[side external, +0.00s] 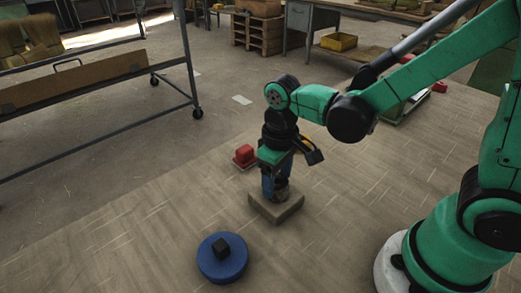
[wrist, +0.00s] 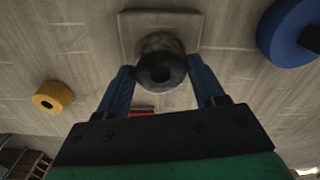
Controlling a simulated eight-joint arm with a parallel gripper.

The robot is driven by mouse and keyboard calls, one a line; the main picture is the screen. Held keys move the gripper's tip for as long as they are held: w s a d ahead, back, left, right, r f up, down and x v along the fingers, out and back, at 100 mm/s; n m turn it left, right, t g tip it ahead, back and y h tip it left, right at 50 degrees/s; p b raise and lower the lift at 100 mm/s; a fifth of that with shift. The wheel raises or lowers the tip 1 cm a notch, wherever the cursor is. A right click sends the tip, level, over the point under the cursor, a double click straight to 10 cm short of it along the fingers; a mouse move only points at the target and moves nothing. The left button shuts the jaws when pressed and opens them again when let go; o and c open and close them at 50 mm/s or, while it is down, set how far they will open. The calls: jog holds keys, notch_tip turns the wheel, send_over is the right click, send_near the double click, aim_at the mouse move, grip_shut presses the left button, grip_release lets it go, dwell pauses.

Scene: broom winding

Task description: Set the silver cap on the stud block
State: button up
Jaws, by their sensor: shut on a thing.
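The silver cap (wrist: 160,66) is a dark grey, rounded metal piece with a dark hole in its top. My gripper (wrist: 162,82) has its two blue fingers on either side of the cap and is shut on it. The stud block (side external: 276,208) is a square tan block on the table, directly below my gripper (side external: 276,190) in the side view. The block (wrist: 160,20) also shows beyond the cap in the wrist view. The cap (side external: 282,193) is low at the block's top. The stud is hidden, and I cannot tell whether the cap rests on it.
A red piece (side external: 245,154) lies behind the block. A yellow ring (wrist: 53,97) shows at left in the wrist view. The table left of the block is clear.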

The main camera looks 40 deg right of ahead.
aim_at(277, 181)
jog(key=shift+f, duration=0.3)
jog(key=o, duration=0.9)
jog(key=shift+o, duration=0.2)
jog(key=shift+r, duration=0.1)
notch_tip(277, 181, up, 11)
dwell(0.3)
jog(key=shift+s+d+f+m+t, duration=0.35)
jog(key=shift+d+t, duration=0.5)
jog(key=shift+t, duration=0.35)
jog(key=shift+s+d+f+m+t, duration=0.1)
jog(key=shift+d+f+m+t, duration=0.25)
jog(key=shift+d+t, duration=0.65)
jog(key=shift+s+d+f+m+t, duration=0.25)
jog(key=shift+d+m+t, duration=0.35)
jog(key=shift+t, duration=0.8)
